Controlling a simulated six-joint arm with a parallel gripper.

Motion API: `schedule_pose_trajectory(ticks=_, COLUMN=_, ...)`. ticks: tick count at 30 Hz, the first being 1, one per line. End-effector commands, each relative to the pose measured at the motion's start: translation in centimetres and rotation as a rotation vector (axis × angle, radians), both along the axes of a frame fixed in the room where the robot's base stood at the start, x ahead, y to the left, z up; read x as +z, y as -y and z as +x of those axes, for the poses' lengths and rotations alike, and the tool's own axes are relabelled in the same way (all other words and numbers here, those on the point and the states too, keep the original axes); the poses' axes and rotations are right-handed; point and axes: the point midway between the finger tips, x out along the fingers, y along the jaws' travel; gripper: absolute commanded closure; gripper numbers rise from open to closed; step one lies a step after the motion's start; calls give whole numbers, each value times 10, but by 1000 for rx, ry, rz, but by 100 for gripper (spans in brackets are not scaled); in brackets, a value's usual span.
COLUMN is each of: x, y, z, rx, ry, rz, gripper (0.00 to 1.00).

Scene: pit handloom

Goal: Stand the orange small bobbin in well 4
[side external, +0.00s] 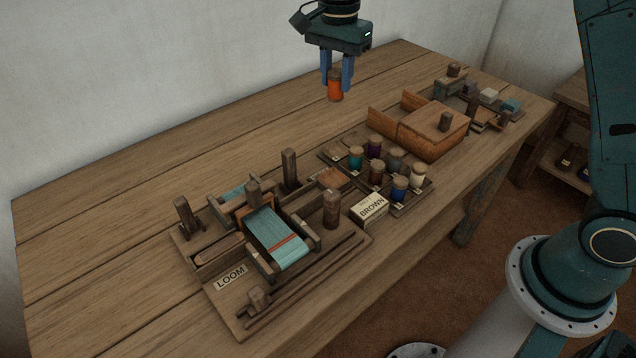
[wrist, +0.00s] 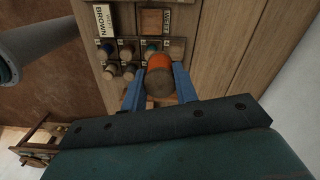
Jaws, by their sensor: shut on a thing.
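The orange small bobbin (side external: 335,90) is held upright between the blue fingers of my gripper (side external: 337,82). In the wrist view the bobbin (wrist: 160,75) shows its orange side and brown end, between the fingertips of my gripper (wrist: 157,85). In the side view the bobbin is above the table, behind and left of the bobbin rack (side external: 411,207). The rack holds several bobbins, among them a teal one (side external: 356,158) and a blue one (side external: 399,189). The well numbers are too small to read, so I cannot tell which is well 4.
A wooden loom model (side external: 279,240) with upright posts stands front left. A block marked BROWN (side external: 369,208) sits beside the rack. An orange-brown wooden box (side external: 433,130) stands right of the rack, with small blocks (side external: 488,96) beyond. The table's back left is clear.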

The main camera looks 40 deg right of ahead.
Motion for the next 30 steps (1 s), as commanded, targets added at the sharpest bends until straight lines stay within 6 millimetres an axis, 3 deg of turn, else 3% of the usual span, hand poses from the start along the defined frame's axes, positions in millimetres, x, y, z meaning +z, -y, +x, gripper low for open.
schedule_pose_trajectory(ticks=6, x=0, y=32, z=28, rx=-4, ry=-2, rz=-1, gripper=92)
schedule_pose_trajectory(ticks=12, x=1, y=50, z=41, rx=-1, ry=-2, rz=-1, gripper=92)
schedule_pose_trajectory(ticks=22, x=-4, y=53, z=43, rx=1, ry=-3, rz=-1, gripper=92)
schedule_pose_trajectory(ticks=30, x=-42, y=52, z=43, rx=1, ry=-6, rz=-1, gripper=92)
